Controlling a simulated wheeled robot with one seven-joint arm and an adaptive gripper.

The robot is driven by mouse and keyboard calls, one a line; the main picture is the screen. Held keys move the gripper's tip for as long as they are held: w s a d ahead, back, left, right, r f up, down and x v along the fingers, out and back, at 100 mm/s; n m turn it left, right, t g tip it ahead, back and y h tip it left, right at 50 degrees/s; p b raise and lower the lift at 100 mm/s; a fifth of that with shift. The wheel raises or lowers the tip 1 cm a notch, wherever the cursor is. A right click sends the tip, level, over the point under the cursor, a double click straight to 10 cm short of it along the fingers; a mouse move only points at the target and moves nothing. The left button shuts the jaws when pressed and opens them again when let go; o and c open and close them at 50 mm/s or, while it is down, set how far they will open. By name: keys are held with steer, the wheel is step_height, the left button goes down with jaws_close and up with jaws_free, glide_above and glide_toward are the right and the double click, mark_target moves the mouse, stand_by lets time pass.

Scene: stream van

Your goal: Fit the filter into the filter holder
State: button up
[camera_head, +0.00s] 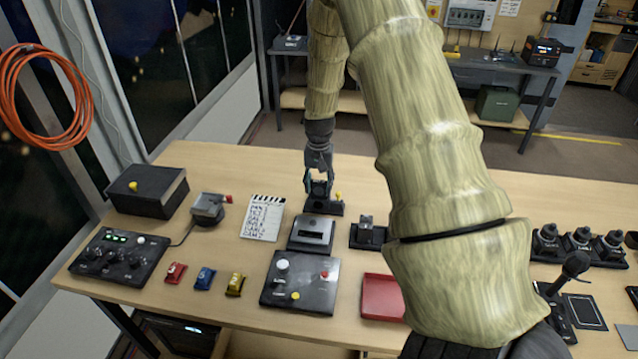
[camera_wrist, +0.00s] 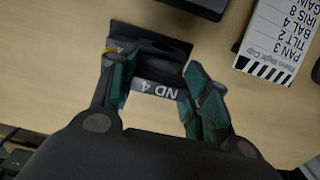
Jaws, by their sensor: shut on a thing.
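The filter (camera_wrist: 157,89), with a pale strip marked "ND 4", sits between the fingers of my gripper (camera_wrist: 155,90), which is shut on it. The head view shows my gripper (camera_head: 319,182) pointing down over a small dark block with a yellow knob (camera_head: 323,207), which looks like the filter holder. In the wrist view this block (camera_wrist: 172,43) lies just beyond the filter. I cannot tell whether the filter touches it or is above it. The filter's lower part is hidden.
A grey slotted box (camera_head: 311,233) stands in front of the block, with a small dark stand (camera_head: 367,233) at its right. A clapboard-style card (camera_head: 264,218) lies left. A red tray (camera_head: 382,297) and a control panel (camera_head: 300,281) are nearer. The table behind the block is clear.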

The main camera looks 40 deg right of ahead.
mark_target(319, 187)
steer(key=shift+f+b, duration=0.7)
steer(key=shift+f, duration=0.9)
steer(key=o, duration=1.2)
steer(key=shift+r+p, duration=1)
steer(key=shift+r, duration=1.15)
steer(key=shift+f+b, duration=0.2)
steer(key=shift+b, duration=0.25)
steer(key=shift+s, duration=0.1)
step_height(319, 187, up, 6)
steer(key=shift+r+p, duration=0.1)
steer(key=shift+p, duration=0.9)
steer(key=shift+w+d, duration=0.15)
steer(key=shift+w, duration=0.05)
steer(key=shift+s, duration=0.1)
